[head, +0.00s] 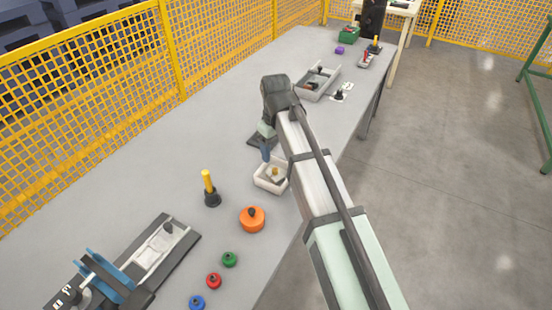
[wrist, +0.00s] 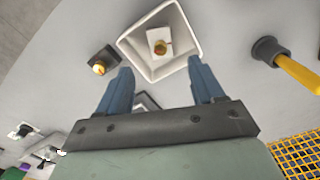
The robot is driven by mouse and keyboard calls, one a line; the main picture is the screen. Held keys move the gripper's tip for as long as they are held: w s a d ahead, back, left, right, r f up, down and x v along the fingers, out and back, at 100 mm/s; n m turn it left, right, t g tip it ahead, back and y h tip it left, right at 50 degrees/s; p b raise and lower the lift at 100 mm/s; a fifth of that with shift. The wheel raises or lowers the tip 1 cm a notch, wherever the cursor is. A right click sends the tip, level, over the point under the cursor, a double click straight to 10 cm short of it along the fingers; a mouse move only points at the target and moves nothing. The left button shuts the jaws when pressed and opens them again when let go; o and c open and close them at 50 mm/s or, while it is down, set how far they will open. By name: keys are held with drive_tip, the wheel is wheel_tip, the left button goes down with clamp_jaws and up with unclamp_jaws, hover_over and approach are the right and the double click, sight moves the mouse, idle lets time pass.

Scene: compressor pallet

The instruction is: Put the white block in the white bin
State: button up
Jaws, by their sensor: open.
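The white bin (head: 259,183) is a small open square box on the grey table, near its right edge. It also shows in the wrist view (wrist: 193,25). A white block with a yellow and red knob on top (wrist: 154,36) lies inside the bin, apparently on its floor. It is small in the head view (head: 274,179). My gripper (head: 265,157) is at the far side of the bin. In the wrist view my gripper's blue fingers (wrist: 160,68) are spread, with nothing held between them, just short of the bin's near rim.
A yellow-handled tool in a black base (head: 208,189) and an orange round part (head: 252,219) stand near the bin. Green (head: 229,259), red (head: 213,281) and blue (head: 197,302) knobs are closer. A grey tray (head: 327,77) lies farther back. Yellow mesh fencing (head: 100,75) borders the table's left side.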

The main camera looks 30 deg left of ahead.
drive_tip(key=shift+r, duration=1)
